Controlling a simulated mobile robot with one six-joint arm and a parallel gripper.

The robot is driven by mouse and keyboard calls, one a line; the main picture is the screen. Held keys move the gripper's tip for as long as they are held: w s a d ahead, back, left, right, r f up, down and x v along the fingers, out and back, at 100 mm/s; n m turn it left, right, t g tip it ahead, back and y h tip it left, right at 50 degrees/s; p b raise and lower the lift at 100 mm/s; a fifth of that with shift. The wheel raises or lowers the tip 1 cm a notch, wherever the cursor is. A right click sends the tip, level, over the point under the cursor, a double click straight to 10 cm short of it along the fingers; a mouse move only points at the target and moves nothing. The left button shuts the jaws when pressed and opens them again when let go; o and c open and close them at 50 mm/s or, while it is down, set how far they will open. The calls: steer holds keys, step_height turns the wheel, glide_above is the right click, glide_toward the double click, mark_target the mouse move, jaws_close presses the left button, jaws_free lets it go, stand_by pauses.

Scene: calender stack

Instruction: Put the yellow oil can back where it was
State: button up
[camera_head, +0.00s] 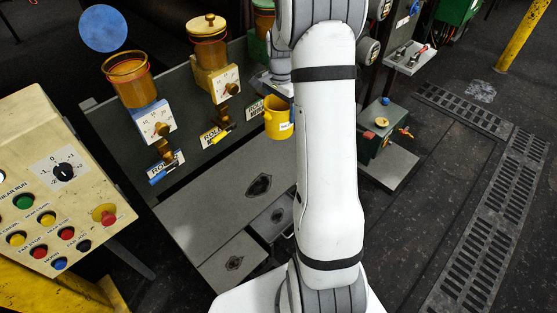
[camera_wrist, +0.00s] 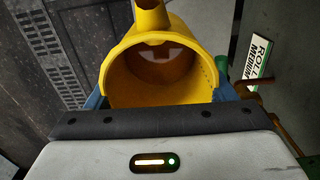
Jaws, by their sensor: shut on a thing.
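The yellow oil can (camera_head: 277,121) hangs beside my arm in the head view, in front of the dark panel and off the grey bench top. In the wrist view the can (camera_wrist: 112,52) fills the upper middle, its open round mouth facing the camera and its spout at the top. My gripper (camera_wrist: 158,100) is shut on the can, with blue fingers at its left and right sides. In the head view my arm hides most of the gripper.
Oil cups with dials, one amber cup (camera_head: 127,66) and another amber cup (camera_head: 207,28), stand along the panel at left. The grey bench top (camera_head: 215,200) has free room. A cream control box (camera_head: 45,180) stands at far left. A small green box (camera_head: 378,122) stands right of my arm.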

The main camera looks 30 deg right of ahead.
steer(key=f, duration=0.7)
steer(key=f+p, duration=0.1)
steer(key=f, duration=0.7)
steer(key=f+p, duration=0.1)
steer(key=f, duration=0.7)
steer(key=shift+w+a+f, duration=0.15)
steer(key=shift+a+f, duration=0.1)
steer(key=shift+a, duration=0.05)
steer(key=shift+f, duration=0.15)
steer(key=o, duration=1.4)
